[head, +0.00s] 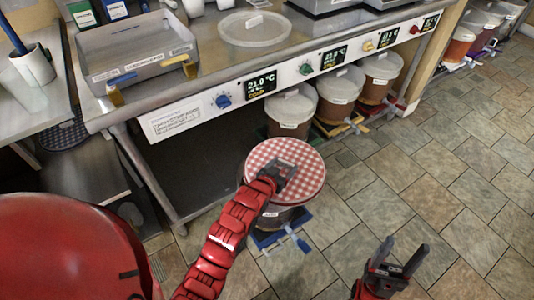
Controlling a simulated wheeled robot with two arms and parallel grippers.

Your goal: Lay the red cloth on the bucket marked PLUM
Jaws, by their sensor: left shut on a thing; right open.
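The red-and-white checked cloth (310,164) covers the top of a bucket (283,220) in the middle of the head view. It looks round and fairly flat. My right gripper (405,258) is open and empty above the floor at lower right. I cannot read PLUM on any bucket.
A steel bench (190,85) with a dial-and-display panel runs behind. Several lidded buckets stand beneath it, including a near one (292,112). A clear bin (135,52) and a round lid (254,28) sit on top. The tiled floor (440,180) at right is clear.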

